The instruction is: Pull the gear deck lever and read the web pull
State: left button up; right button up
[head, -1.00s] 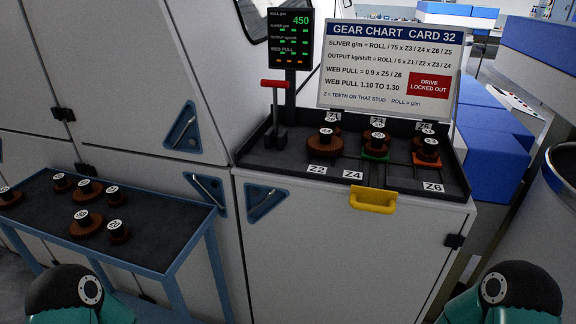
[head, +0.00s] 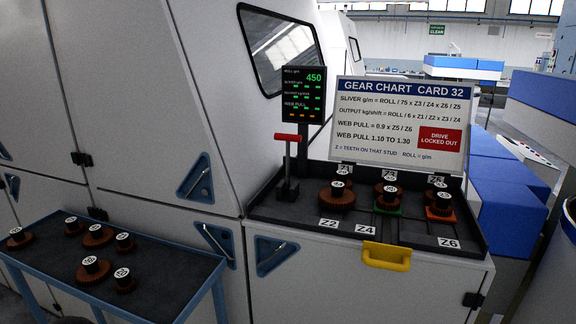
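The gear deck lever (head: 288,165) has a red T-handle on a dark upright post at the left of the black gear deck (head: 285,209). Brown gears stand on the deck's studs, among them one near the Z2 label (head: 330,223), one on a green base (head: 387,207) and one on an orange base (head: 440,213). The display (head: 303,95) reads 450 for roll; its WEB PULL row shows small marks too small to read. The gear chart card (head: 402,125) gives web pull = 0.9 x Z5 / Z6, range 1.10 to 1.30. Neither gripper is in view.
A blue-framed side table (head: 150,299) with several numbered brown gears stands at the lower left. A yellow handle (head: 386,257) sticks out from the deck's front. A red sign (head: 433,139) on the card reads DRIVE LOCKED OUT. Blue blocks stand at the right.

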aim_at(288, 138)
jog(key=k, duration=0.5)
jog(key=u, duration=1)
jog(key=i, duration=0.1)
jog(key=z, duration=2.7)
jog(key=i, duration=0.95)
jog(key=u, duration=1.3)
